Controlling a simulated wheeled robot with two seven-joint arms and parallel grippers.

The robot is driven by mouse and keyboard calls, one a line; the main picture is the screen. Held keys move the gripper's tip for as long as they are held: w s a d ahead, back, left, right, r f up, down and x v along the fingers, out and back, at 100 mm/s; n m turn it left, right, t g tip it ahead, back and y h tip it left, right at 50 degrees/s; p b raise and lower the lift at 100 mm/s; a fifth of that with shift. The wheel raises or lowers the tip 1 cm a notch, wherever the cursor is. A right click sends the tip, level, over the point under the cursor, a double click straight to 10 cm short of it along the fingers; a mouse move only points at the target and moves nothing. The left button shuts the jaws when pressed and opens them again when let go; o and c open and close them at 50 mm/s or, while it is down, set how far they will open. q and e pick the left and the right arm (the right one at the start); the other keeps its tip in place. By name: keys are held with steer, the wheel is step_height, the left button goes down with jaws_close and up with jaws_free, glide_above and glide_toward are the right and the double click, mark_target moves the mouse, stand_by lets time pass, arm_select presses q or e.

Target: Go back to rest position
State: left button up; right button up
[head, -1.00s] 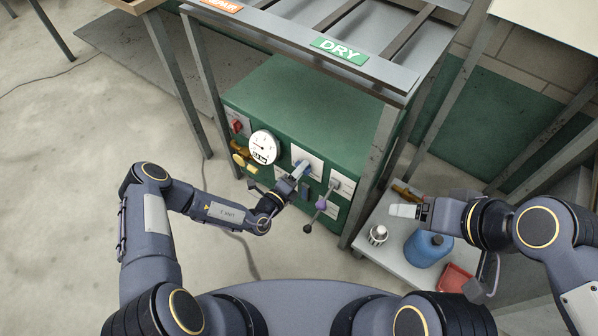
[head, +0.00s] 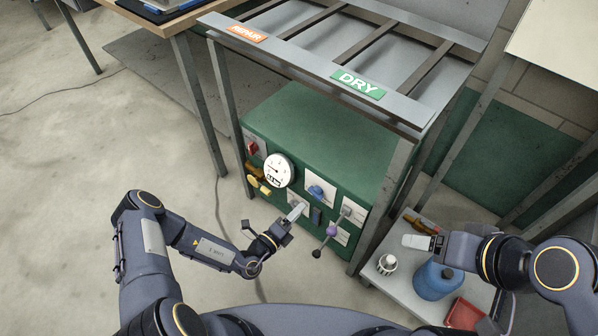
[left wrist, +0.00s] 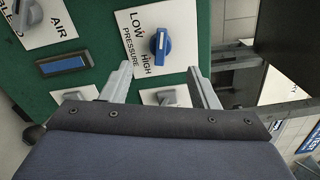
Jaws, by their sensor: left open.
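My left gripper (head: 297,211) is open and empty in front of the green panel box (head: 320,135). In the left wrist view its two fingers (left wrist: 159,72) are spread wide, with the blue pressure knob (left wrist: 160,44) beyond and between the tips, not gripped. That blue knob (head: 316,191) also shows up and right of the gripper in the head view. My right gripper (head: 418,242) hangs above the low grey shelf on the right; the gap between its fingers cannot be made out.
A gauge (head: 278,171), a yellow valve (head: 258,185) and a purple-jointed lever (head: 331,230) are on the panel. The shelf (head: 399,291) holds a blue jug (head: 436,279), a white-grey fitting (head: 387,264) and a red tray (head: 464,313). The floor at left is open.

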arm_select(q)
steer(key=s+a+r+m+g+h, duration=0.1)
steer(key=s+r+m+g+h, duration=0.35)
steer(key=r+m, duration=0.75)
steer(key=s+a+r+m+g+h, duration=0.1)
steer(key=a+r+m+g+h, duration=0.1)
steer(key=r+m+g, duration=0.8)
steer(key=s+a+r+m+t+y, duration=0.3)
steer(key=s+a+r+m+y, duration=0.35)
steer(key=s+m, duration=0.3)
steer(key=s+a+r+m+t+y, duration=0.2)
steer(key=s+a+r+m+y, duration=0.5)
steer(key=m, duration=0.3)
step_height(320, 180, up, 20)
steer(key=s+p, duration=0.1)
steer(key=p, duration=2)
steer(key=shift+s+d+m, duration=0.25)
steer(key=shift+d+m, duration=0.05)
steer(key=shift+m, duration=0.05)
steer(key=shift+r+t, duration=0.1)
steer(key=shift+t, duration=0.15)
